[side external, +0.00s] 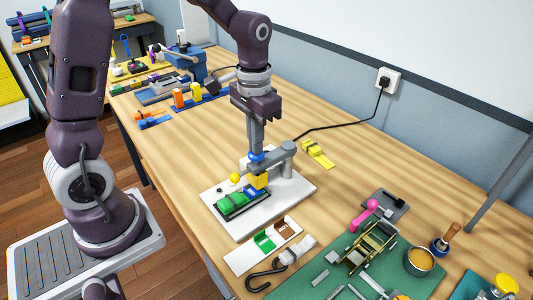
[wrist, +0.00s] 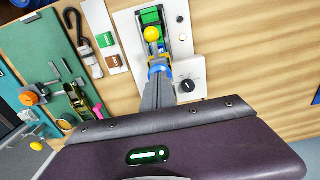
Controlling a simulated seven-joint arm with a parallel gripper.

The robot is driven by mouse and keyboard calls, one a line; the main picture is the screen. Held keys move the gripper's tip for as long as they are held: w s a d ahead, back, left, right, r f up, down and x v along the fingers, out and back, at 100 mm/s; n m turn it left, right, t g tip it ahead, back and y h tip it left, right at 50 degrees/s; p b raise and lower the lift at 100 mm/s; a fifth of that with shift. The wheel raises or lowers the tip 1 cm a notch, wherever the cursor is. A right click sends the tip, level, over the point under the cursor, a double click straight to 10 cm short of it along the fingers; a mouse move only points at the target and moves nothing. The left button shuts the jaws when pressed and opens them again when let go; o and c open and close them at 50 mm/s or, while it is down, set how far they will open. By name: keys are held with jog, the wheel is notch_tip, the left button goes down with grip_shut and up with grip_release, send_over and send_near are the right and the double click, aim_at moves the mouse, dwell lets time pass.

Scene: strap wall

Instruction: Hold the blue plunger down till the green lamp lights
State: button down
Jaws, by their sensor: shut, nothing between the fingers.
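The blue plunger (side external: 256,157) stands at the end of a grey arm on a white base plate (side external: 297,190). It also shows in the wrist view (wrist: 157,69). My gripper (side external: 256,147) is shut and empty, pointing down with its fingertips at the plunger's top. They appear to touch it, but I cannot tell how far it is pressed. In the wrist view my gripper (wrist: 158,76) partly covers the plunger. A yellow block (side external: 258,181) is below the plunger.
A card with green and brown tiles (side external: 264,242) lies in front. A green mat (side external: 340,272) with tools is at lower right.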

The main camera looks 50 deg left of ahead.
jog(key=shift+f, duration=0.7)
jog(key=shift+s+f, duration=0.15)
jog(key=shift+s, duration=0.05)
dwell(2.6)
jog(key=r, duration=0.6)
jog(key=shift+w+r, duration=0.2)
jog(key=shift+r, duration=0.45)
